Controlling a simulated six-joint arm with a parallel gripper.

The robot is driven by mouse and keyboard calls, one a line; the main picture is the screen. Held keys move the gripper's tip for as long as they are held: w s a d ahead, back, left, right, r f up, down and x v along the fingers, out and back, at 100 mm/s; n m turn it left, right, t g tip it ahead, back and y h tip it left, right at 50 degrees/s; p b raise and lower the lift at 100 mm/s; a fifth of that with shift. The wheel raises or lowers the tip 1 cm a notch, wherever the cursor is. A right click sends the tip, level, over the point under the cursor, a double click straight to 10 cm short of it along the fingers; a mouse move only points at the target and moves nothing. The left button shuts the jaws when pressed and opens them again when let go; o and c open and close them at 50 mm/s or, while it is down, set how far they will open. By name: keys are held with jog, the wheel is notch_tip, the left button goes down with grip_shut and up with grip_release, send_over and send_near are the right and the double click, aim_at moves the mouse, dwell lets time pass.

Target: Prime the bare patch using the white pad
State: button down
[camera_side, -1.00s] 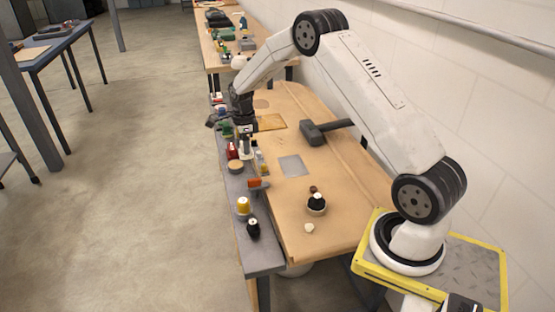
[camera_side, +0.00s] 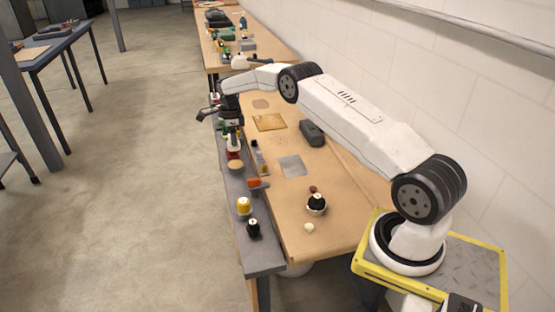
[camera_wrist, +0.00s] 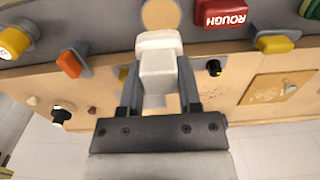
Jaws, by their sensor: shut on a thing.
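My gripper (camera_side: 233,128) is shut on the white pad (camera_wrist: 158,62), a pale block with a wider, rounded end pointing away from me. In the side view the pad (camera_side: 233,144) hangs below my gripper, over the grey strip along the bench's left edge. Flat patches lie on the wooden bench: a plain grey square (camera_side: 291,166), an orange-brown square (camera_side: 270,122) with marks on it, and a dull brown round one (camera_side: 261,104). I cannot tell for sure which is the bare patch. My gripper is to the left of all three, apart from them.
A tan round disc (camera_side: 235,165), a red block marked ROUGH (camera_wrist: 221,13), an orange-headed tool (camera_side: 258,184), a yellow-topped jar (camera_side: 243,206) and a black one (camera_side: 253,228) line the strip.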

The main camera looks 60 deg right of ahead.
jog(key=shift+d+f, duration=0.1)
jog(key=shift+f, duration=0.05)
jog(key=shift+f, duration=2.85)
jog(key=shift+f, duration=0.65)
jog(key=shift+r, duration=0.1)
dwell(0.3)
jog(key=shift+r, duration=3.5)
